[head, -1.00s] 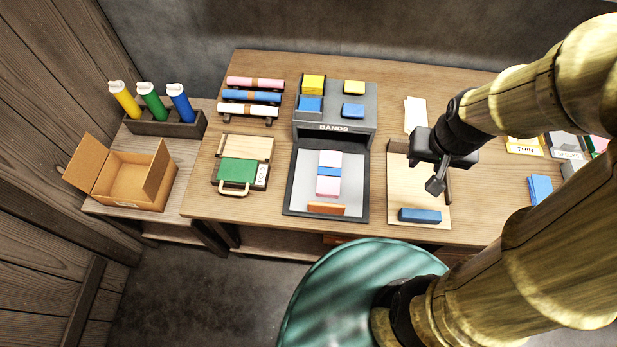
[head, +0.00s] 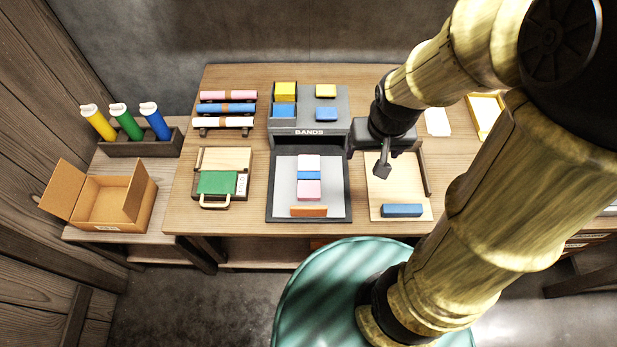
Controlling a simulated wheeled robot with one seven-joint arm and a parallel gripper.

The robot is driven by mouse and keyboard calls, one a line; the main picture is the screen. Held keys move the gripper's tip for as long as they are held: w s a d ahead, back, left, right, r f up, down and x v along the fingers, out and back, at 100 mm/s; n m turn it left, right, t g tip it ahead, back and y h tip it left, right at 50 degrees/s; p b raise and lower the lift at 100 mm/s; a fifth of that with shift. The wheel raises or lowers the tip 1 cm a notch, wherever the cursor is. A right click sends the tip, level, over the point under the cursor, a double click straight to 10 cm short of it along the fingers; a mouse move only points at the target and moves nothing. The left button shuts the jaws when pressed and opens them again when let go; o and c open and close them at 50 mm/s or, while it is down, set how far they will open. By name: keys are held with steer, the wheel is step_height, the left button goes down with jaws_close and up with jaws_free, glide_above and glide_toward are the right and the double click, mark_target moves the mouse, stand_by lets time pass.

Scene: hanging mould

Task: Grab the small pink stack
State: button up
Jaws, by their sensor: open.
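A small pink stack (head: 309,189) lies on the light grey bed of the dark machine marked BANDS (head: 349,200). A blue band (head: 309,175) crosses its middle. An orange-brown block (head: 309,211) lies just in front of it. My gripper (head: 367,162) is open and empty. In the picture it is to the right of the stack and apart from it, over the back of the wooden board. One finger shows at its lower right and the other at its left, close to the machine's right edge.
A wooden board (head: 388,192) with a blue block (head: 402,210) lies to the right of the machine. A green pad with a handle (head: 217,183) lies to its left.

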steer(key=shift+o, duration=0.6)
steer(key=w+a+f+g+b, duration=0.2)
steer(key=w+a+f+b, duration=0.5)
steer(key=w+a+f, duration=0.3)
steer(key=shift+w+a+f, duration=0.25)
steer(key=shift+w+a, duration=0.2)
steer(key=shift+a, duration=0.55)
steer(key=shift+a+r, duration=0.1)
steer(key=shift+a, duration=0.15)
glide_above(309, 175)
steer(key=f, duration=0.8)
steer(key=f+p, duration=0.1)
steer(key=f, duration=0.3)
steer(key=shift+s+d+f, duration=0.15)
steer(key=shift+s, duration=0.15)
steer(key=shift+w+f+p, duration=0.15)
steer(key=shift+f+p, duration=0.15)
steer(key=shift+f, duration=1)
steer(key=shift+w+f+p, duration=0.1)
steer(key=shift+f+p, duration=0.15)
steer(key=shift+f, duration=1.05)
